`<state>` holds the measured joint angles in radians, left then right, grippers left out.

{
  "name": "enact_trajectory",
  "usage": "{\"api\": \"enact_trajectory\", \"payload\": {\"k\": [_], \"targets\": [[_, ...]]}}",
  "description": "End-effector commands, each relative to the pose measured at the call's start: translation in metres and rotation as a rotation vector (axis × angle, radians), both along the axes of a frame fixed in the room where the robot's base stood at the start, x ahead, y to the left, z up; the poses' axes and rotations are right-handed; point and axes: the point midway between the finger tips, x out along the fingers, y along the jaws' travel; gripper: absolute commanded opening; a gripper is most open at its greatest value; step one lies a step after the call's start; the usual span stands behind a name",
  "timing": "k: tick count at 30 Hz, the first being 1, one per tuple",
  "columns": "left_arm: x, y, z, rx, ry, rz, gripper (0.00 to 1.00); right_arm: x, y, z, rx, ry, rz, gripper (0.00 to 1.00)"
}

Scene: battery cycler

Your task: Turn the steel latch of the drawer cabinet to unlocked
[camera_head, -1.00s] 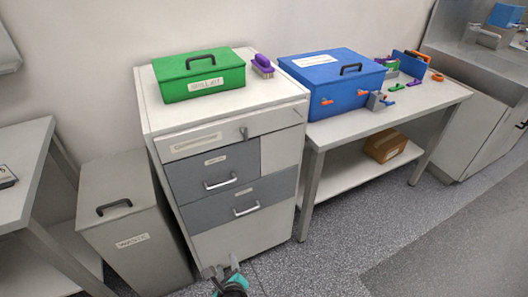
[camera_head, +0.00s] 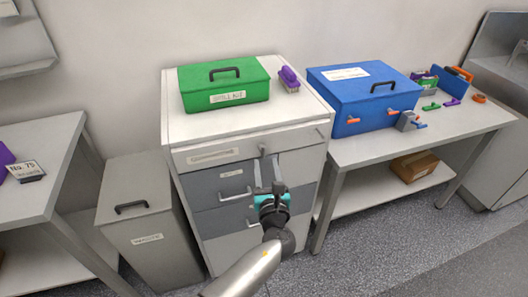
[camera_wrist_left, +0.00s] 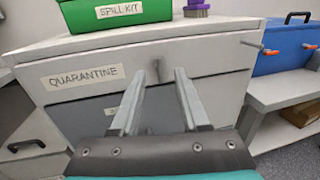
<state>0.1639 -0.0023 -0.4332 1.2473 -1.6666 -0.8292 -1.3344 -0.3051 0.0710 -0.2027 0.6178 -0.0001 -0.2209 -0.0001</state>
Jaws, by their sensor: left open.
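The drawer cabinet (camera_head: 190,162) is off-white with two grey drawers and a top drawer labelled QUARANTINE. The small steel latch (camera_head: 262,151) is on the top drawer front, right of the label. In the left wrist view the latch (camera_wrist_left: 158,70) shows just beyond and between the fingertips, hanging roughly upright. My left gripper (camera_head: 266,163) is open and empty in front of the cabinet, its fingers pointing at the drawer front just below the latch. I cannot tell whether a finger touches it. My right gripper is not in view.
A green spill kit box (camera_head: 224,84) and a purple brush (camera_head: 289,79) stand on the cabinet. A grey bin (camera_head: 138,209) is at its left. A table at the right holds a blue box (camera_head: 361,98). Grey drawer handles (camera_head: 236,195) stick out below the latch.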

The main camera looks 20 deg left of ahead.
Motion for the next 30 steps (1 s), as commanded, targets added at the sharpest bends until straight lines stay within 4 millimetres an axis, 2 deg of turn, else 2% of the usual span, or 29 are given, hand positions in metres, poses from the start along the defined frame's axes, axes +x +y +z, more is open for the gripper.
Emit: {"api": "enact_trajectory", "payload": {"k": [3, 10, 15, 24, 30], "targets": [[0.022, 0.009, -0.001, 0.001, -0.001, 0.001, 0.45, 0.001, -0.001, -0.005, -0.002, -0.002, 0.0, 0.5], [0.05, 0.021, -0.001, 0.0, 0.0, 0.0, 0.45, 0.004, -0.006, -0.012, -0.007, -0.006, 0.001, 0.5], [0.059, 0.025, -0.001, -0.001, 0.001, 0.001, 0.45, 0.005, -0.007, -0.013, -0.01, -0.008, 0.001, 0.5], [0.06, 0.026, 0.0, -0.002, 0.001, 0.0, 0.45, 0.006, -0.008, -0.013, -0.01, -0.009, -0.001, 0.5], [0.06, 0.025, -0.001, -0.002, 0.001, 0.0, 0.24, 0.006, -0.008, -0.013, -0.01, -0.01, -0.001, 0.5]]}}
